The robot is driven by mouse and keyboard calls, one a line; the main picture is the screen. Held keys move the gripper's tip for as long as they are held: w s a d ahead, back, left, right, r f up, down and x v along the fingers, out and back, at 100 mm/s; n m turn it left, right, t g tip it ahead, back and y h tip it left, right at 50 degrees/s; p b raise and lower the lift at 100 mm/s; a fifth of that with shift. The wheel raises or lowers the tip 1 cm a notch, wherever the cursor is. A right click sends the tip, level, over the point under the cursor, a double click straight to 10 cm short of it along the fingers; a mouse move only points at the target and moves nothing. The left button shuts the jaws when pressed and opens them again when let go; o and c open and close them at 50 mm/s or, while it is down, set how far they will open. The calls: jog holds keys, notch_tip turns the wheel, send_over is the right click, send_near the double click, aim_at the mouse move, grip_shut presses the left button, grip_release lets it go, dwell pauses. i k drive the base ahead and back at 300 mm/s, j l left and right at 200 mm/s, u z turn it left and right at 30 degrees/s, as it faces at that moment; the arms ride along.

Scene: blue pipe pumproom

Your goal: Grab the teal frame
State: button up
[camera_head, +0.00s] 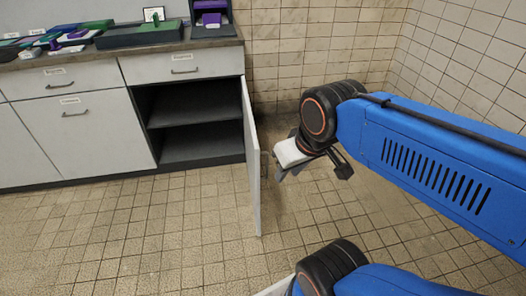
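No thing in view shows clearly as a teal frame. My gripper (286,171) hangs over the floor beside the open cabinet door, far from the counter top. Its fingers are partly hidden by my wrist, and I cannot tell whether they are apart. I see nothing held in it.
The cabinet door (252,160) stands open toward me, its handle close to my gripper; the shelves (200,103) behind are empty. The counter (215,41) carries a dark green tray (138,35), a purple-and-dark bin (211,16) and several loose items. Tiled floor (130,240) is clear.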

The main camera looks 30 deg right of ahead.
aim_at(45, 38)
jog(key=i+l+u, duration=0.15)
jog(key=l, duration=0.4)
jog(key=l+u, duration=0.15)
jog(key=l, duration=0.4)
jog(key=i+l+u, duration=0.1)
jog(key=l, duration=0.45)
jog(key=i+l, duration=0.15)
jog(key=l, duration=0.2)
jog(key=k+j, duration=0.1)
jog(key=j, duration=0.25)
jog(key=k+j, duration=0.1)
jog(key=j, duration=0.25)
jog(key=k+j, duration=0.1)
jog(key=j, duration=0.25)
jog(key=k+j, duration=0.1)
jog(key=j, duration=0.25)
jog(key=i+j, duration=0.15)
jog(key=j, duration=0.25)
jog(key=i+j, duration=0.15)
jog(key=j, duration=0.25)
jog(key=i+j, duration=0.15)
jog(key=j, duration=0.25)
jog(key=i+j, duration=0.15)
jog(key=j, duration=0.25)
jog(key=i+j+z, duration=0.1)
jog(key=j, duration=0.3)
